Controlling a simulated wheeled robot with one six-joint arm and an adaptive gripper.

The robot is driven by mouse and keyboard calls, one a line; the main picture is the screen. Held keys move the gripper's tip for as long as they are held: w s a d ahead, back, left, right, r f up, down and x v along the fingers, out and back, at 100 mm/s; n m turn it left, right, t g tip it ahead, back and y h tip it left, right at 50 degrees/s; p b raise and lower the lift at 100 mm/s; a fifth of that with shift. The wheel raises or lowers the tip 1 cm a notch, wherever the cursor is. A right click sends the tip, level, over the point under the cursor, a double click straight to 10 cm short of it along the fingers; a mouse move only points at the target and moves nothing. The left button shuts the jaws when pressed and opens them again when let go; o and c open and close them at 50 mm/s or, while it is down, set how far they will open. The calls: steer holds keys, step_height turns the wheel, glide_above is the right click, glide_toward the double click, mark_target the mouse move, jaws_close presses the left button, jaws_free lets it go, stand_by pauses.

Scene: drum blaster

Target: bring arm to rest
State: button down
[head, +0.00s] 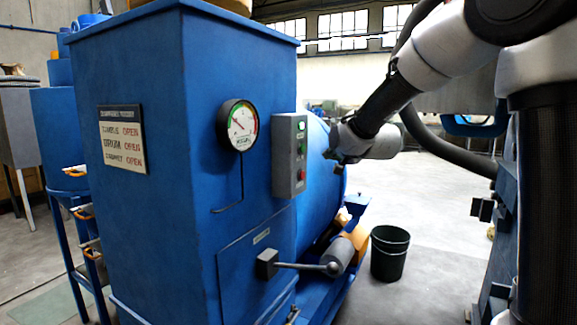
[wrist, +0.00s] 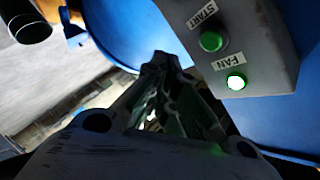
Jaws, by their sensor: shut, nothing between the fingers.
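My gripper (head: 338,157) hangs at the end of my arm, just right of the grey control box (head: 289,156) in the head view. Its fingers are shut with nothing between them. In the wrist view the closed fingertips (wrist: 167,60) point at the blue drum side, beside the box. They look apart from the box, though the exact gap is hard to judge. The wrist view shows a green START button (wrist: 211,41) and a brightly lit green FAN button (wrist: 236,82). My arm comes in from the upper right of the head view.
A blue cabinet (head: 150,220) with a dial gauge (head: 238,125) and a sign (head: 123,139) fills the left. A lever handle (head: 300,266) sticks out low on its front. A black bucket (head: 389,254) stands on the floor. Open floor (head: 440,220) lies behind it.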

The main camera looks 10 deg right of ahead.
steer(key=s+d+f+n+g, duration=0.2)
steer(key=s+f+n+g, duration=0.45)
steer(key=s+f, duration=0.55)
steer(key=s+d+r+g+h, duration=0.1)
steer(key=s+d, duration=0.2)
steer(key=s, duration=0.7)
steer(key=s+d+r+n+g, duration=0.1)
steer(key=s+d, duration=0.3)
steer(key=s, duration=0.6)
steer(key=s+d+r+n+g+h, duration=0.1)
steer(key=s+d, duration=0.3)
steer(key=s, duration=0.6)
steer(key=shift+s+g+h, duration=0.3)
steer(key=shift+s+g, duration=0.05)
steer(key=shift+g, duration=0.1)
